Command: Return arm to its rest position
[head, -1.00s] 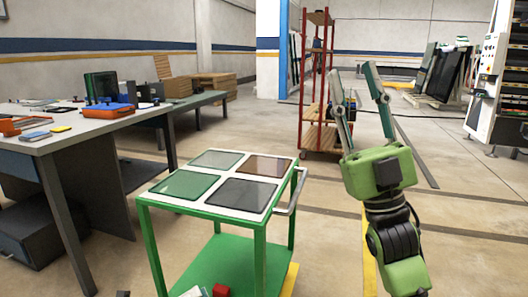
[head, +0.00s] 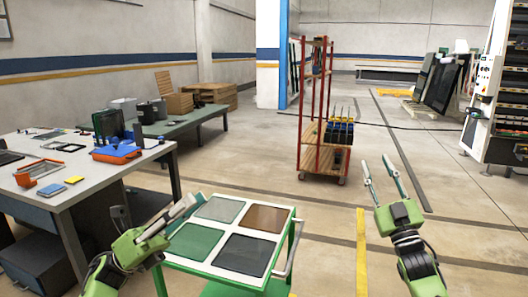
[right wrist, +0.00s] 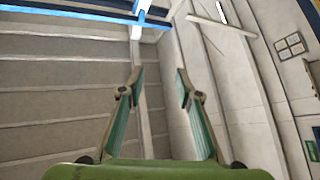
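My right gripper (head: 375,162) is raised over bare floor to the right of the green cart (head: 292,235). Its two fingers are apart with nothing between them, which also shows in the right wrist view (right wrist: 160,72), where they point toward the ceiling and wall. My left gripper (head: 154,206) is at the lower left, in front of the cart's left edge and near the workbench. Its fingers are spread and no object shows between them. It hides part of the cart's left side. The right wrist view shows no object near the right fingers.
The cart top carries green (head: 194,242), grey (head: 219,209), brown (head: 266,218) and dark (head: 243,255) panels. A workbench (head: 100,178) with tools stands at left. A red rack trolley (head: 318,145) stands behind. The floor right of the cart is open.

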